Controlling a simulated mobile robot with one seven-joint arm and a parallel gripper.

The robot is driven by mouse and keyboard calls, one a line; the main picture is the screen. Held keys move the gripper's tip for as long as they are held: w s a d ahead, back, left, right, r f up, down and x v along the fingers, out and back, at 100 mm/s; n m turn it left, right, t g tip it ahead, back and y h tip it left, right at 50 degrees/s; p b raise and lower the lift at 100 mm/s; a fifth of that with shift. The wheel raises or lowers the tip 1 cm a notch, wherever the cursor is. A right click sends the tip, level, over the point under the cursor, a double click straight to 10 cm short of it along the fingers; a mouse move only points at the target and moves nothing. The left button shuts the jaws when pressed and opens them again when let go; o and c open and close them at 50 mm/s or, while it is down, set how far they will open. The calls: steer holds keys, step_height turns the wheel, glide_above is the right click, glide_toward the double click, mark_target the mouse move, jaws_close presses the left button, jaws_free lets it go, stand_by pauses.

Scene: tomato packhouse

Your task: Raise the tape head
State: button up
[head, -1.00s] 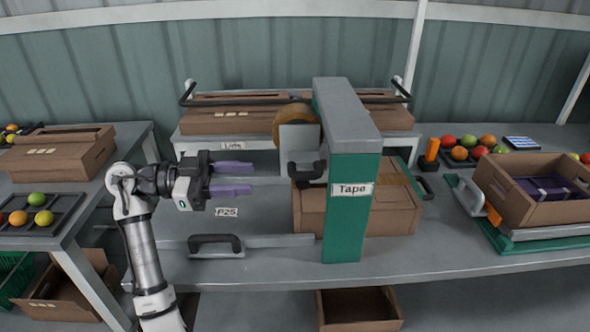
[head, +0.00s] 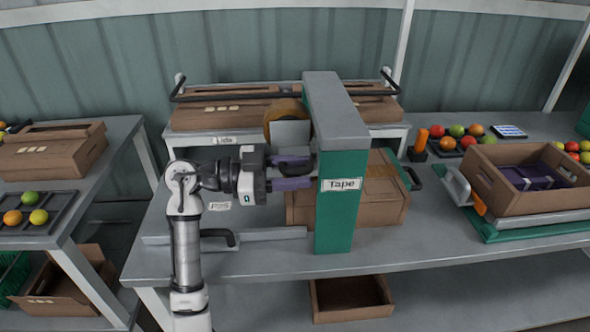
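The tape station is a green post with a grey top arm (head: 335,110) and a "Tape" label. Its tape head (head: 290,133) is a grey plate below the arm, with a brown tape roll (head: 284,112) behind it. A black handle (head: 293,160) sits at the plate's lower edge. My gripper (head: 300,175) is at this handle, coming from the left. Its purple fingers are apart, one above the other, and overlap the handle in the picture. I cannot tell whether they touch it. A closed cardboard box (head: 385,205) stands under the head, partly hidden by the post.
Lidded boxes (head: 220,115) stand behind on a raised shelf. An open box (head: 530,180) stands at right, and a fruit tray (head: 35,215) is at left.

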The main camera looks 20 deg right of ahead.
jaws_close()
steer(key=shift+r, duration=0.1)
step_height(320, 180, up, 6)
steer(key=shift+f+p, duration=0.15)
steer(key=shift+p, duration=0.2)
jaws_free()
steer(key=shift+f, duration=0.1)
